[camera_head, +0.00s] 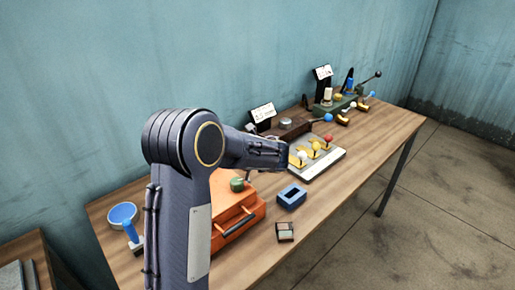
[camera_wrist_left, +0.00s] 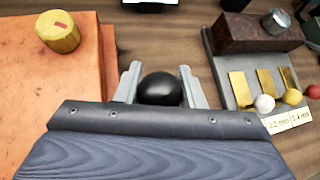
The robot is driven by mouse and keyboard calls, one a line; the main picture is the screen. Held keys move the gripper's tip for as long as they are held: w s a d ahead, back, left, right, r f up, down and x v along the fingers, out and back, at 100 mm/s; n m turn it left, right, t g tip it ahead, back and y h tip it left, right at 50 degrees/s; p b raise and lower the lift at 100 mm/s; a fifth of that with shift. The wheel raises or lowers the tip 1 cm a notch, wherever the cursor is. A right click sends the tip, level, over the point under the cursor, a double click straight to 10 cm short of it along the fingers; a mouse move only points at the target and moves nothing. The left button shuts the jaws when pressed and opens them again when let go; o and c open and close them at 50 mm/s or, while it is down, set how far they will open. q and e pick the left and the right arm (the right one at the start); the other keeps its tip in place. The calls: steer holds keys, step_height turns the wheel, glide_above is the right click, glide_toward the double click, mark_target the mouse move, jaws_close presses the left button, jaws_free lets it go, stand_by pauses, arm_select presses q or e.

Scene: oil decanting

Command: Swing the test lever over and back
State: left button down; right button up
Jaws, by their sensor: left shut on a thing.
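My left gripper (camera_wrist_left: 161,80) shows in the wrist view with its two pale fingers on either side of a round black knob (camera_wrist_left: 160,89). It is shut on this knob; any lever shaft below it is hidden. In the head view my left arm reaches across the middle of the table, and its end hides the fingers and the knob. A lever panel (camera_wrist_left: 222,72) with white, yellow and red knobs stands to the right of the gripper; it also shows in the head view (camera_head: 330,166). My right gripper is not in view.
An orange case (camera_head: 240,218) with a round knob lies left of the gripper. A blue block (camera_head: 291,196) and a small box (camera_head: 285,232) lie nearer the front edge. A green device (camera_head: 338,104) with a black-knobbed lever stands far back. The right front of the wooden table (camera_head: 372,150) is clear.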

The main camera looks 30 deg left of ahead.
arm_select(q)
steer(key=shift+w+a+r, duration=0.1)
steer(key=shift+a+r, duration=0.1)
steer(key=shift+a, duration=0.4)
steer(key=shift+w+a, duration=0.15)
steer(key=shift+a, duration=0.5)
steer(key=shift+w+a, duration=0.15)
steer(key=shift+a, duration=0.5)
steer(key=shift+f, duration=0.1)
steer(key=c, duration=1.4)
jaws_free()
steer(key=o, duration=0.5)
steer(key=shift+w+a+f, duration=0.1)
steer(key=shift+c, duration=0.2)
